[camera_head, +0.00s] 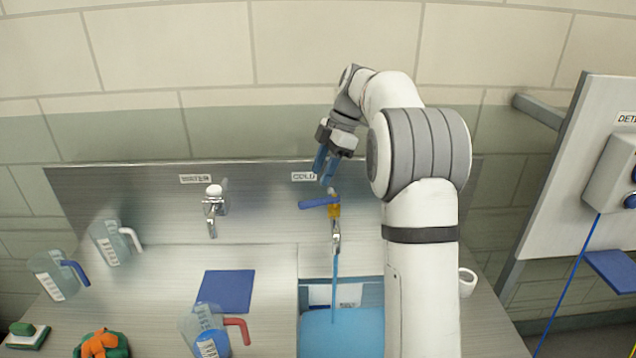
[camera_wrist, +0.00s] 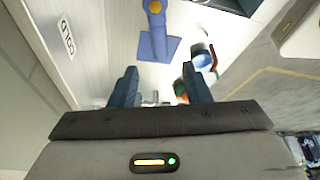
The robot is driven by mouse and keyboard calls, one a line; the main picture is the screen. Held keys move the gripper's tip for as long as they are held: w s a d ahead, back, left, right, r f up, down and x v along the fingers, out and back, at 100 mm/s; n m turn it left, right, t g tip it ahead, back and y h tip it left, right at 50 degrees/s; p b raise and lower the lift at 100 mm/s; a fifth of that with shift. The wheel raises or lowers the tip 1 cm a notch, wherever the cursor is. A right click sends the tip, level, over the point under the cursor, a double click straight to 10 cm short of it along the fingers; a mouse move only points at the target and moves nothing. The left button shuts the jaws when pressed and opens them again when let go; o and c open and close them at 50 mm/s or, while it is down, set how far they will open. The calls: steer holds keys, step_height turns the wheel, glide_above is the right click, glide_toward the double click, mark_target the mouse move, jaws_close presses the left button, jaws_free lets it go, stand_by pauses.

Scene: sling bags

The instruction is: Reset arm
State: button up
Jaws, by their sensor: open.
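My gripper (camera_head: 324,172) is open and empty, above the blue lever (camera_head: 319,202) of the cold tap. Its two dark blue fingers also show apart in the wrist view (camera_wrist: 159,76), with nothing held between them. A blue stream (camera_head: 335,270) runs from the spout (camera_head: 336,237) into the sink, where blue water (camera_head: 342,330) stands. My arm is bent over the right side of the counter.
A second tap (camera_head: 213,205) stands left, under the WATER label. Jugs with blue (camera_head: 58,275), white (camera_head: 112,240) and red (camera_head: 212,333) handles stand on the counter. A blue mat (camera_head: 226,290) lies mid-counter. A white cup (camera_head: 467,281) and a panel (camera_head: 580,160) are on the right.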

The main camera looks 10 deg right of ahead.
steer(key=shift+d+r, duration=0.1)
steer(key=shift+r, duration=0.1)
steer(key=shift+s+r, duration=0.1)
steer(key=shift+s, duration=0.05)
steer(key=s+a+r+m+t+h, duration=0.1)
steer(key=s+a+m+t+h, duration=0.15)
steer(key=s+m, duration=1.05)
steer(key=s+f+m+h, duration=0.1)
steer(key=s+f+m, duration=0.2)
steer(key=s, duration=0.7)
steer(key=s+a+f+m+t+h, duration=0.1)
steer(key=s+f+m, duration=0.2)
steer(key=s, duration=0.7)
step_height(320, 180, down, 2)
steer(key=shift+s, duration=0.15)
steer(key=shift+t, duration=0.25)
